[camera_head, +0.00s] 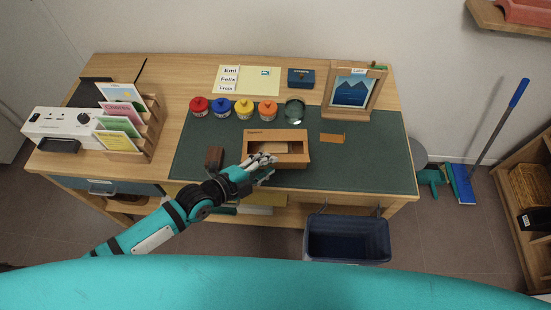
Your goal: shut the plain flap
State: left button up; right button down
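A brown cardboard box (304,149) lies on the dark green desk mat, its top open and its inside showing. Its far side is a strip with small dark print at the left end. I cannot tell which part is the plain flap. My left gripper (271,166) is at the box's near left side, over its near edge, with its fingers spread apart and nothing visible between them. It hides part of that edge, and I cannot tell whether it touches the cardboard. My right gripper is not in view.
Red, blue, yellow and orange pots (268,111) and a dark green round item (294,110) stand behind the box. A brown block (214,157) is left of it; an orange-brown card (333,138) lies right. A framed picture (352,91) stands behind. The mat's right is clear.

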pick_arm(q)
jog(key=shift+x, duration=1.8)
grip_shut()
